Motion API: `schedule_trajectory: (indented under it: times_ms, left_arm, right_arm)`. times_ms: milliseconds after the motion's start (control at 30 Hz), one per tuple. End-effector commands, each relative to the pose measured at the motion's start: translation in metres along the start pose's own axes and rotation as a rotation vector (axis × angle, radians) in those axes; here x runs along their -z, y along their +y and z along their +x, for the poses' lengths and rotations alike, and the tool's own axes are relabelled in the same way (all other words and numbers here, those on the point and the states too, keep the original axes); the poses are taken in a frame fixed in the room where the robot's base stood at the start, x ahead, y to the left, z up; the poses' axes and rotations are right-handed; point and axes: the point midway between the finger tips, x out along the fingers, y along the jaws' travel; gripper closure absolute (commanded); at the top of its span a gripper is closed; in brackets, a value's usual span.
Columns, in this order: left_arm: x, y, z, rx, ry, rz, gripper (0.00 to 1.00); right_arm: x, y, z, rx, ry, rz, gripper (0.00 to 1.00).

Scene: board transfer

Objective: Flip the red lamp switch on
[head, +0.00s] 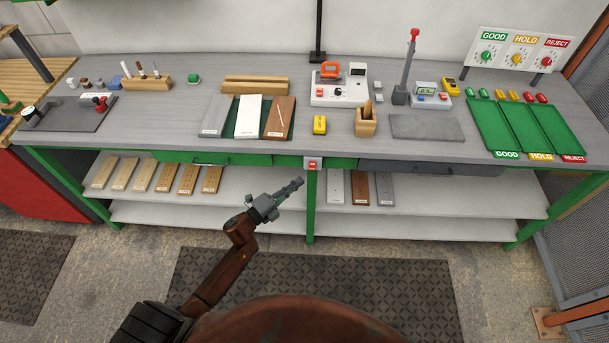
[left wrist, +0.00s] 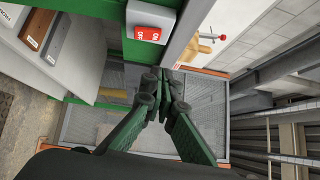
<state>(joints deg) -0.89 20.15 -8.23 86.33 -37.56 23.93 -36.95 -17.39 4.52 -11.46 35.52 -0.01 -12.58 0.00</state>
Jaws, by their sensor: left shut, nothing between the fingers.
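The red lamp switch (head: 312,164) is a small red rocker on a pale box at the bench's front edge, above the middle green leg. In the left wrist view the red rocker (left wrist: 148,34) shows large at the upper left, with white marks on it. I cannot tell which side is pressed. My left gripper (head: 299,182) is shut and empty, just below and left of the switch, apart from it. Its dark green fingers (left wrist: 167,76) meet in the left wrist view, below and right of the switch. My right gripper is not in view.
The grey bench (head: 370,152) carries boards, a lamp-like tester unit (head: 338,92), a wooden holder (head: 366,122) and green trays (head: 530,125). Shelves with boards (head: 155,175) lie below. A green leg (head: 311,210) stands near the gripper. The floor in front is clear.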

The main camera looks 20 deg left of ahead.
Motion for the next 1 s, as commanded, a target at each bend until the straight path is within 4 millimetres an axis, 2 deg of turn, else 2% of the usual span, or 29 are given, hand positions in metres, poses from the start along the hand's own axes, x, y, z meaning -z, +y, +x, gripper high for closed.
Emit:
schedule_trajectory:
  times_ms: [200, 400, 1000]
  left_arm:
    - [0.002, -0.007, -0.036, 0.002, 0.007, 0.001, 1.0]
    - [0.002, -0.01, -0.051, 0.004, 0.007, 0.0, 1.0]
    - [0.001, -0.01, -0.054, 0.003, 0.004, -0.002, 1.0]
  right_arm:
    - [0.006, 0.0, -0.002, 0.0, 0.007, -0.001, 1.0]
    - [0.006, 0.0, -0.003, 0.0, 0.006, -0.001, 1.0]
    - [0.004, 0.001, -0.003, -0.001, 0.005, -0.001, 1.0]
